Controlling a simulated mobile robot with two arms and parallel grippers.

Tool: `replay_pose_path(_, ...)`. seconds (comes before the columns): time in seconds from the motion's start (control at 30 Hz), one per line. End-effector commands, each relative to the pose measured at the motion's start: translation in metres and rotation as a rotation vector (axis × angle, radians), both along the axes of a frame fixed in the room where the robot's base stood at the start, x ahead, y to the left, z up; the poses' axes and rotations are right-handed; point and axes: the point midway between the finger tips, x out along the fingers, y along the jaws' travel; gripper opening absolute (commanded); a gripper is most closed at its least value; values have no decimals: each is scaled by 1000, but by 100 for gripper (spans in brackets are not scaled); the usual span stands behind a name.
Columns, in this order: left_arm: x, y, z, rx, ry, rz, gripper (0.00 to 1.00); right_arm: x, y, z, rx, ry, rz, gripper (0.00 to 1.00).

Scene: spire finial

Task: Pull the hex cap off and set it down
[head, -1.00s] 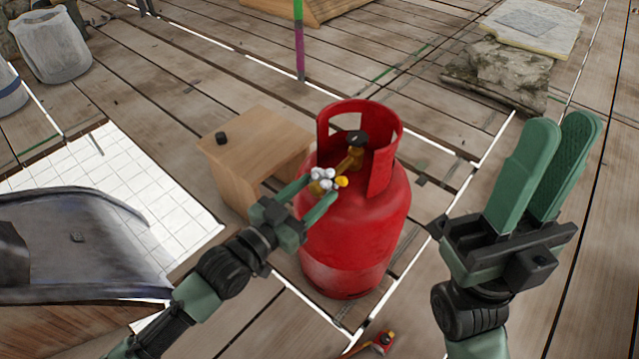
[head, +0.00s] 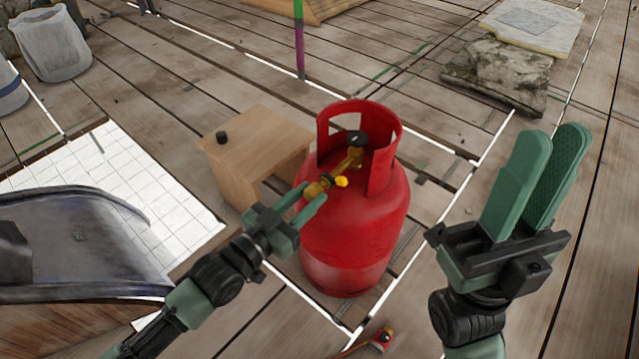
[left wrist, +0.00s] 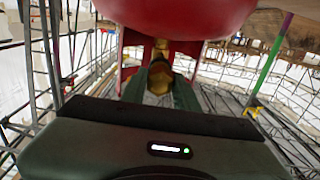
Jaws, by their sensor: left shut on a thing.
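The brass hex cap (head: 313,189) is at the near-left end of the brass valve fitting (head: 345,165) on the red gas cylinder (head: 350,240). My left gripper (head: 314,195) is shut on the cap, which still looks in line with the fitting. The left wrist view shows the cap (left wrist: 160,70) between my green fingers, below the cylinder's red body (left wrist: 185,15). The fingers partly hide the cap, so I cannot tell whether a gap separates it from the fitting. My right gripper (head: 553,140) is open and empty, right of the cylinder.
A wooden box (head: 255,140) with a small black piece (head: 221,137) on top stands left of the cylinder. A yellow knob (head: 341,182) is close beside the cap. White tiles (head: 130,180) lie at left. A red-and-yellow object (head: 380,340) lies on the plank floor at the front.

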Motion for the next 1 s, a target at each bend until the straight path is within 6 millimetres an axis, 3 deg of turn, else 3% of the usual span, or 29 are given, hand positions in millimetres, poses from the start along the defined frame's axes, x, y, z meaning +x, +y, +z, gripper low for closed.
replay_pose_path(0.6,-20,15,1,1,0,0,0,-3,-1,-6,1,44,3,24)
replay_pose_path(1.0,-32,24,1,0,0,0,0,-3,-1,1,2,46,3,24)
